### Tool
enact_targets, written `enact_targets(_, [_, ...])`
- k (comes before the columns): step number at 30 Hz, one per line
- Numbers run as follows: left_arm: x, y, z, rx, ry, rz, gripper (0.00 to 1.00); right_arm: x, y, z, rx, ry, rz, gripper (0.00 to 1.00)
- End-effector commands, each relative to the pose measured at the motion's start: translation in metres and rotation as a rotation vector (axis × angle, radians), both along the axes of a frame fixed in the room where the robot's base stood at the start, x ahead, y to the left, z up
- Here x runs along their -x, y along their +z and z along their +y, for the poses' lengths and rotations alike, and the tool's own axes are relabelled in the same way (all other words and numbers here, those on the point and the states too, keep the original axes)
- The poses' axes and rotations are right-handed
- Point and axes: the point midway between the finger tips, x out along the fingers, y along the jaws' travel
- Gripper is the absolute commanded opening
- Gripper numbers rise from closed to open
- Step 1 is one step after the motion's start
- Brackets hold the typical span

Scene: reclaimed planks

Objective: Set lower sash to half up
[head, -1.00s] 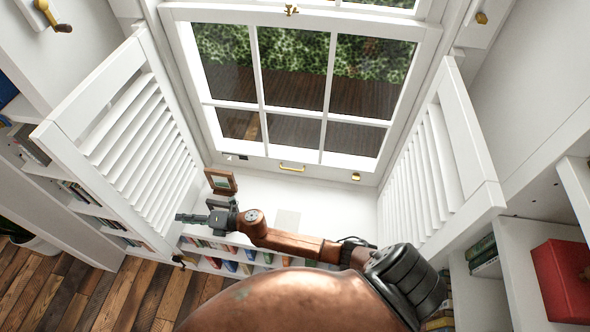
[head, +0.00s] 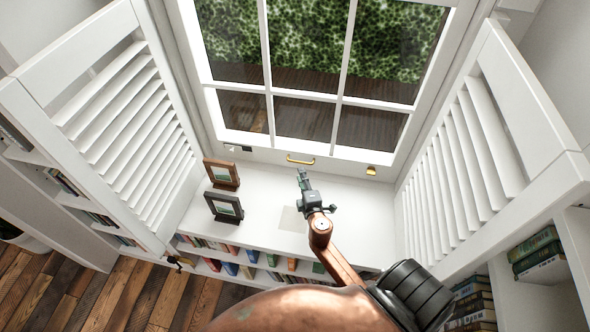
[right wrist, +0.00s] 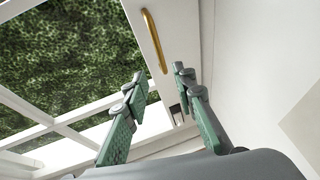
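The white lower sash (head: 335,150) is a grid of panes and appears to be down at the sill. A brass pull handle (head: 300,160) is fixed on its bottom rail. My right gripper (head: 303,174) points toward the window, just below and in front of the handle in the head view. In the right wrist view, its green-padded fingers (right wrist: 157,82) are spread with nothing between them. The handle (right wrist: 154,42) is beyond the fingertips there, apart from them. My left gripper is in neither view.
Two small picture frames, one brown (head: 221,173) and one dark (head: 224,207), stand on the white sill (head: 270,188) at left. Louvred shutters stand open on the left (head: 125,120) and right (head: 465,165). A small brass fitting (head: 371,171) is right of the handle. Bookshelves run below.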

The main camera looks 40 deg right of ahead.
Motion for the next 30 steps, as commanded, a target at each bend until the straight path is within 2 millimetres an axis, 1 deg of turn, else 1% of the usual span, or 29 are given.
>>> enact_targets(2, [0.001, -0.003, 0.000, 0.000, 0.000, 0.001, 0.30, 0.005, -0.004, -0.010, -0.007, -0.026, -0.001, 0.25])
enact_targets(5, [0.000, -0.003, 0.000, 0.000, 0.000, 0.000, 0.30, -0.001, -0.005, -0.016, -0.007, -0.033, -0.002, 0.25])
enact_targets(12, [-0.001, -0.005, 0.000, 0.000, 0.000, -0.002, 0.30, -0.035, -0.011, -0.031, -0.006, -0.028, -0.001, 0.25])
enact_targets(18, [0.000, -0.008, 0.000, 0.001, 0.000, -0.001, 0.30, -0.055, -0.016, -0.041, -0.006, -0.029, -0.001, 0.25])
enact_targets(22, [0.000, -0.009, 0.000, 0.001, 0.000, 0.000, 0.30, -0.061, -0.017, -0.044, -0.007, -0.028, 0.000, 0.25])
enact_targets(30, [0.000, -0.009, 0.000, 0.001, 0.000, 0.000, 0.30, -0.062, -0.017, -0.044, -0.008, -0.029, 0.000, 0.24])
